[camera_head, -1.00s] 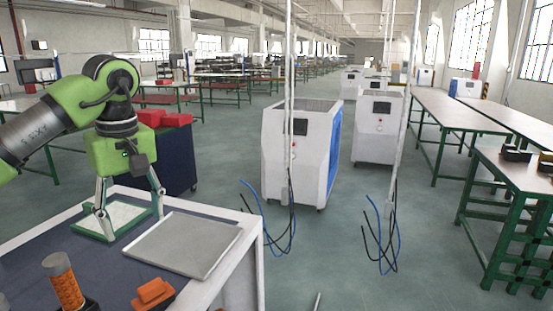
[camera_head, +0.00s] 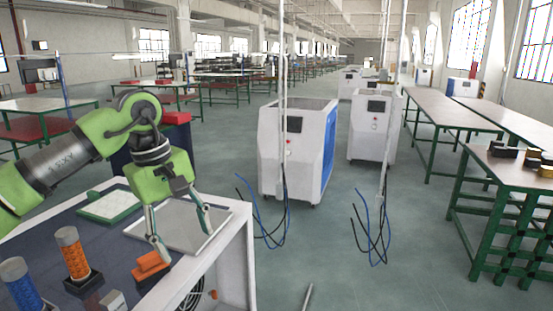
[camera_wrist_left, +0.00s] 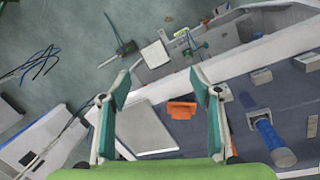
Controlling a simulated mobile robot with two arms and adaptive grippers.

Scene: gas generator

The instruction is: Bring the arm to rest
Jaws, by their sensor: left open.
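My left arm comes in from the left in the head view, and its green left gripper (camera_head: 184,233) is open and empty. It hangs above the cart top, over the grey flat tray (camera_head: 180,222) and just beside an orange block (camera_head: 150,266). In the left wrist view the two open fingers (camera_wrist_left: 162,88) frame the orange block (camera_wrist_left: 182,110) and part of the grey tray (camera_wrist_left: 146,130), with nothing between them. My right gripper is not in view.
On the cart top (camera_head: 50,240) stand an orange cylinder (camera_head: 72,253), a blue cylinder (camera_head: 21,285) and a green-rimmed tray (camera_head: 108,205). White machines (camera_head: 298,150) with hanging cables stand beyond, and green-legged tables (camera_head: 500,195) at the right.

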